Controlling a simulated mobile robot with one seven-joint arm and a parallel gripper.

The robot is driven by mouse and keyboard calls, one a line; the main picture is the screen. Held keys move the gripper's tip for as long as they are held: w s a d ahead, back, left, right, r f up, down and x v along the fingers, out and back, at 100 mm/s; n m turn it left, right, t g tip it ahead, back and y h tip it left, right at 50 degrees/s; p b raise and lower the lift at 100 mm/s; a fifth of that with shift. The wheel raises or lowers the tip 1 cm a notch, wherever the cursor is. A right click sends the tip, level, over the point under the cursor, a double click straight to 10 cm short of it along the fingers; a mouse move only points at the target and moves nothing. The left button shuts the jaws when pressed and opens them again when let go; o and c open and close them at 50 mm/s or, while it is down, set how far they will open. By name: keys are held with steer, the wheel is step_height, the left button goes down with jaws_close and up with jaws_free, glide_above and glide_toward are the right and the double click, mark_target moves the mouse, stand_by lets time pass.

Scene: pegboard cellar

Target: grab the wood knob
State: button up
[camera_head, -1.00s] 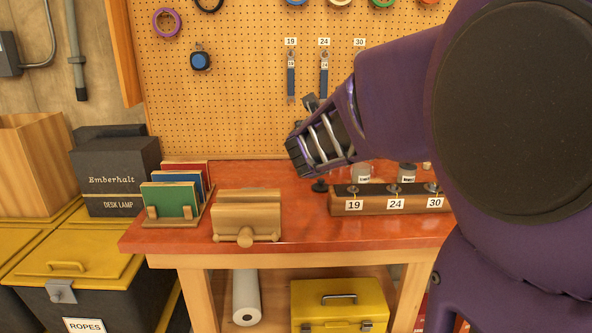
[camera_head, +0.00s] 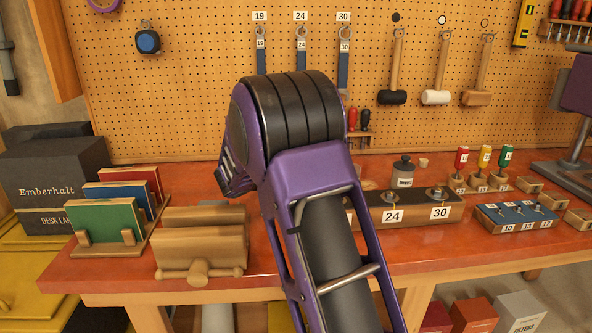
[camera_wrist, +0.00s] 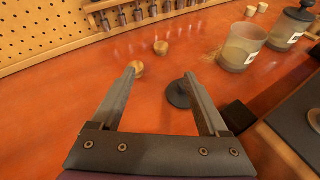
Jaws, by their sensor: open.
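Two small round wooden knobs stand on the red bench top in the wrist view. The nearer wood knob (camera_wrist: 138,69) is just beyond the left fingertip, partly overlapped by it, and the farther one (camera_wrist: 161,47) is a little behind and to the right. A black knob (camera_wrist: 177,95) on a round base stands between my fingers near the right one. My gripper (camera_wrist: 160,74) is open and empty, above the bench. In the head view my arm covers the wood knobs and most of my gripper.
A clear jar (camera_wrist: 241,48) and a black-lidded jar (camera_wrist: 289,24) stand to the right. A tool rack (camera_wrist: 125,17) runs along the pegboard behind. A wooden vise (camera_head: 200,245) and a numbered block (camera_head: 415,212) flank my arm. Bare bench (camera_wrist: 50,95) lies left of my gripper.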

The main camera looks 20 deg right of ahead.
steer(key=x, duration=1.7)
steer(key=shift+s+d+f, duration=0.1)
steer(key=shift+d+f, duration=0.05)
steer(key=shift+d, duration=0.1)
jaws_close()
